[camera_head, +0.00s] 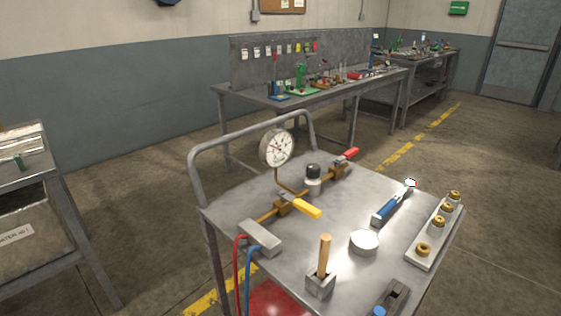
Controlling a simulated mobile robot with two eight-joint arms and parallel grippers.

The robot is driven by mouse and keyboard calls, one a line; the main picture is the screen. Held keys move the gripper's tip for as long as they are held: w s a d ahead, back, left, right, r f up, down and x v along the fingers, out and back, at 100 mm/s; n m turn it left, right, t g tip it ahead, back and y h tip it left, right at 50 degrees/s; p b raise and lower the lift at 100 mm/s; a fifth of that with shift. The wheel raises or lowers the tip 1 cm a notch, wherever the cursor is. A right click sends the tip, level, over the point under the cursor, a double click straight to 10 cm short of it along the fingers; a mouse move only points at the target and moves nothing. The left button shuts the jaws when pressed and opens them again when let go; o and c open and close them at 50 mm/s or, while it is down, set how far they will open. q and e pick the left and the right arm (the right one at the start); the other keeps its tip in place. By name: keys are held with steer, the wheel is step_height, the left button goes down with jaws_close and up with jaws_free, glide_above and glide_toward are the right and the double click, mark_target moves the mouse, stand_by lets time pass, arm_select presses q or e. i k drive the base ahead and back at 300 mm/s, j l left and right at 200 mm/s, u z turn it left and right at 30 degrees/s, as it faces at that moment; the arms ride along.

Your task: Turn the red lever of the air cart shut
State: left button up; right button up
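The air cart (340,240) stands in front of me with a bare metal top. The red lever (346,155) sits at the far end of a brass pipe run on the cart, on a brass valve (335,171). It points back and to the right, roughly along the pipe. A yellow lever (306,208) sits on a nearer valve (284,207) of the same run and points to the front right. A round pressure gauge (277,148) stands above the pipe. Neither of my grippers is in view.
On the cart are a black-capped fitting (313,178), a blue-handled wrench (394,204), a round tin (364,242), a rail of brass fittings (436,236) and an upright wooden handle in a block (323,262). Red and blue hoses (248,275) hang at the front left. Workbenches stand behind.

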mark_target(348, 153)
steer(key=i+j, duration=0.2)
steer(key=j, duration=0.2)
steer(key=i+j+u, duration=0.15)
steer(key=j, duration=0.3)
steer(key=i+j, duration=0.3)
steer(key=j+u, duration=0.05)
steer(key=j, duration=0.05)
